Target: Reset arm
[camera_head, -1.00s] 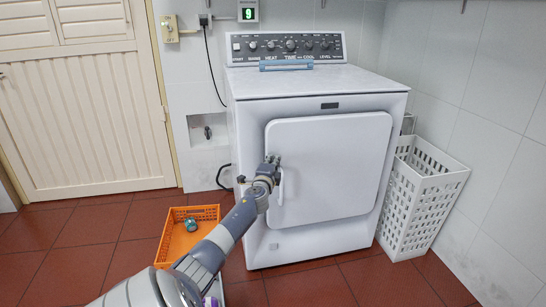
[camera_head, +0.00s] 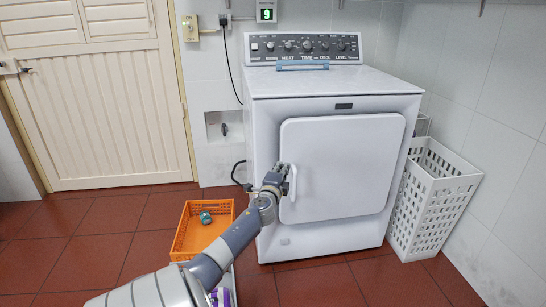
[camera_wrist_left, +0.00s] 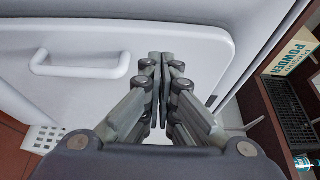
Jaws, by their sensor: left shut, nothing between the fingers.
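My left gripper (camera_head: 283,168) is in front of the white dryer (camera_head: 340,95), by the left edge of its closed door (camera_head: 345,165). In the left wrist view the fingers (camera_wrist_left: 160,62) are shut and empty, pointing at the door. The door handle (camera_wrist_left: 82,68) shows to the left there, apart from the fingers; in the head view the handle (camera_head: 293,184) is just right of the gripper. Whether the fingertips touch the door I cannot tell. My right gripper is not in view.
An orange basket (camera_head: 188,236) with a teal item (camera_head: 206,217) sits on the red tile floor left of the dryer. A white perforated basket (camera_head: 436,195) stands at its right. A blue-handled object (camera_head: 302,66) lies on top. The floor by the door (camera_head: 105,110) is clear.

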